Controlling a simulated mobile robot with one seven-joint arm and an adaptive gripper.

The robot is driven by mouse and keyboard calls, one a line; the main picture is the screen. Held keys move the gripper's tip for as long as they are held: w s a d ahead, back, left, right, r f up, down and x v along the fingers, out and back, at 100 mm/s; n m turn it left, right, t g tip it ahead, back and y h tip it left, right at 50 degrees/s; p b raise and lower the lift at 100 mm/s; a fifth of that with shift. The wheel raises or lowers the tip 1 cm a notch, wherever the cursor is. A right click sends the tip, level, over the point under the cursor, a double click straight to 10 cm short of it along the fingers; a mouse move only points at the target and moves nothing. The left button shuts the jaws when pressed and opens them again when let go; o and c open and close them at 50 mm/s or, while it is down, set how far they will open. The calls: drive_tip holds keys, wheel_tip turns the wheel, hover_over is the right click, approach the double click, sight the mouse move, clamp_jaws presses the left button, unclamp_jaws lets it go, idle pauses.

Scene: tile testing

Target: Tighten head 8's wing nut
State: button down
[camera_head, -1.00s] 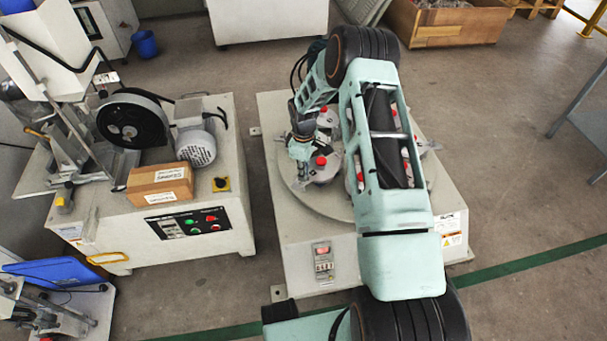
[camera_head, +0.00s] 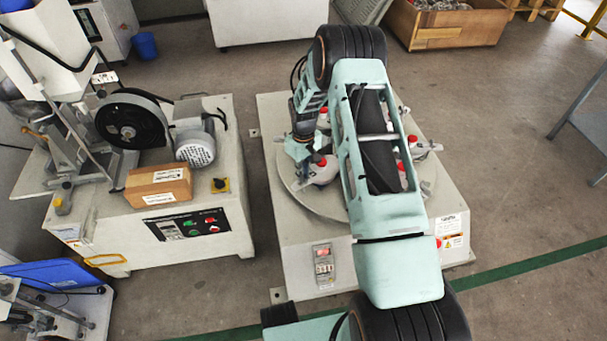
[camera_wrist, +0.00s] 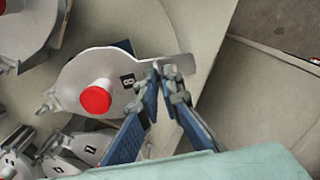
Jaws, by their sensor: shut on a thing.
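Head 8 (camera_wrist: 118,66) is a light grey metal piece with a red cap and a black label reading 8, in the middle of the wrist view. In the head view it sits at the left side of the round turntable (camera_head: 330,207). My gripper (camera_wrist: 173,68) has its fingertips together at the right end of head 8, shut on its wing nut, which the fingertips mostly hide. In the head view my gripper (camera_head: 301,160) is small beside the head, and its grip cannot be made out.
Head 7 (camera_wrist: 85,150) lies below head 8 in the wrist view, and another red-capped head (camera_wrist: 25,30) is at upper left. My arm covers much of the turntable in the head view. A machine with a cardboard box (camera_head: 158,186) stands to the left.

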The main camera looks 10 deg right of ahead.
idle(0.3)
drive_tip(key=c, duration=2.1)
unclamp_jaws()
wheel_tip(320, 180, up, 12)
drive_tip(key=shift+r, duration=0.1)
